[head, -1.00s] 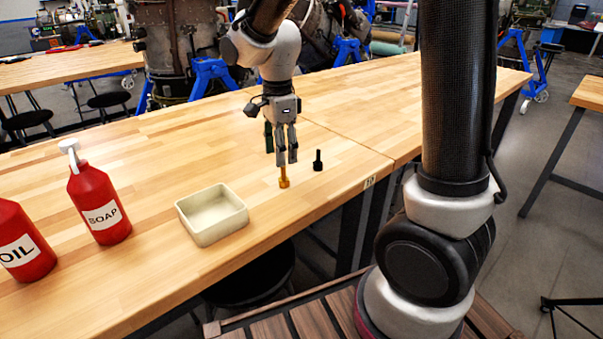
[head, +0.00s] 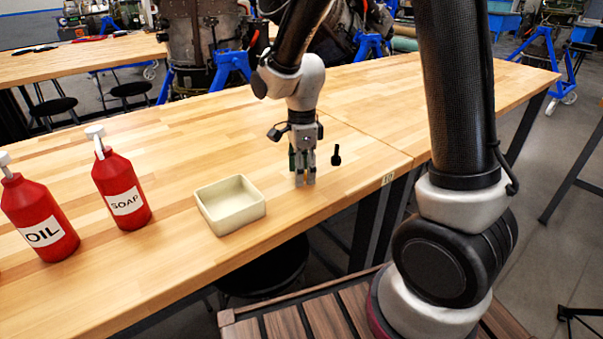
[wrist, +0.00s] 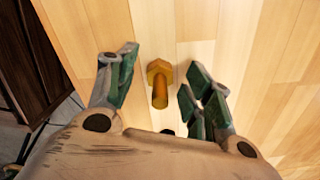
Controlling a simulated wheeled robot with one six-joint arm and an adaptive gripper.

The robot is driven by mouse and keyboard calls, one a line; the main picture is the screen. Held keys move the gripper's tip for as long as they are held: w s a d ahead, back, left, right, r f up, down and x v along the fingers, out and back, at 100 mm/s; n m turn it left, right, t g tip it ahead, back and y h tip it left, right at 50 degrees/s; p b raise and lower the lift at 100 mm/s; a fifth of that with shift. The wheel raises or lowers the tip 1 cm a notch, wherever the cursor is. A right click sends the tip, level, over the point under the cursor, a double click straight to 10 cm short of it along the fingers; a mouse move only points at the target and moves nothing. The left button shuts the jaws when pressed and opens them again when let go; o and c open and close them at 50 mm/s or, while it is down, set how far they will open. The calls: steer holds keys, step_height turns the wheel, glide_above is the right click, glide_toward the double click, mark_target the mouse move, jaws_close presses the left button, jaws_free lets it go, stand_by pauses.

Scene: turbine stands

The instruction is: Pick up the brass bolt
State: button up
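The brass bolt (wrist: 159,84) stands on the wooden bench between the two fingers of my gripper (wrist: 157,85) in the wrist view. A gap shows on both sides of the bolt, so the fingers do not touch it there. In the head view my gripper (head: 305,182) points down with its fingertips close to the bench top. My gripper is open.
A black bolt (head: 336,155) stands on the bench just right of my gripper. A cream tray (head: 232,218) sits to the left. Red OIL (head: 40,222) and SOAP (head: 122,192) bottles stand further left. The bench's front edge is close. The bench behind is clear.

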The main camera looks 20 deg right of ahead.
jaws_close()
step_height(320, 180, up, 10)
steer(key=shift+r, duration=0.1)
stand_by(0.5)
steer(key=c, duration=0.9)
jaws_free()
jaws_close()
